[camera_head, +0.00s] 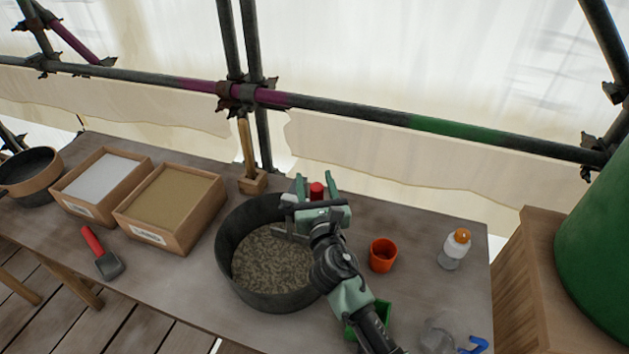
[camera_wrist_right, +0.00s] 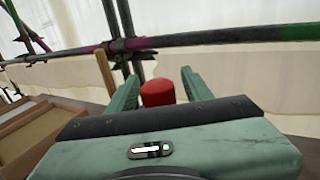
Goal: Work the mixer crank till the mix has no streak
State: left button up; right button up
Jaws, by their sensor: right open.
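The mixer is a round dark tub (camera_head: 228,232) on the table, holding a mottled, streaky grey-brown mix (camera_head: 270,262). The red crank knob (camera_head: 317,190) stands at the tub's far right rim. My right gripper (camera_head: 314,184) is over that rim with its green fingers apart. In the right wrist view the red knob (camera_wrist_right: 157,92) shows between the two open fingers (camera_wrist_right: 158,85), with a gap visible on its right side. The rest of the crank is mostly hidden behind my gripper. My left gripper is not in view.
Two boxes, one with white powder (camera_head: 100,177) and one with sand (camera_head: 170,198), stand left of the tub. A red-handled scoop (camera_head: 100,250) lies in front. An orange cup (camera_head: 383,254), a bottle (camera_head: 454,250) and a green container (camera_head: 383,316) are at right. Scaffold pipes run behind.

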grip_shut()
dwell(1.5)
